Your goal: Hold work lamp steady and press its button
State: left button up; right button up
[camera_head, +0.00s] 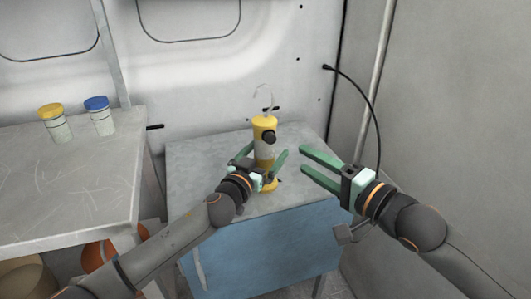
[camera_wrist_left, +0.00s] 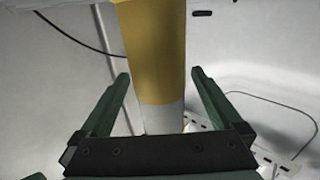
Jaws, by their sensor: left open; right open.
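The work lamp (camera_head: 264,150) is a yellow and pale grey cylinder with a wire hook on top and a dark round knob on its upper side. It stands upright on the blue cabinet's grey top (camera_head: 200,165). My left gripper (camera_head: 262,155) is open, with its green fingers on either side of the lamp's lower body. In the left wrist view the lamp (camera_wrist_left: 155,60) rises between and beyond the open fingers (camera_wrist_left: 160,78). My right gripper (camera_head: 302,162) is open and empty, to the right of the lamp, its fingers pointing toward it. I cannot tell whether the left fingers touch the lamp.
A grey table (camera_head: 60,190) at left carries a yellow-capped jar (camera_head: 55,122) and a blue-capped jar (camera_head: 100,117). A black bent cable (camera_head: 368,98) and a pale vertical pole (camera_head: 377,80) stand behind my right gripper. Walls close in behind and at right.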

pick_arm(q)
grip_shut()
dwell(0.8)
pick_arm(e)
grip_shut()
dwell(0.4)
dwell(0.3)
jog(key=shift+w, duration=0.1)
dwell(1.0)
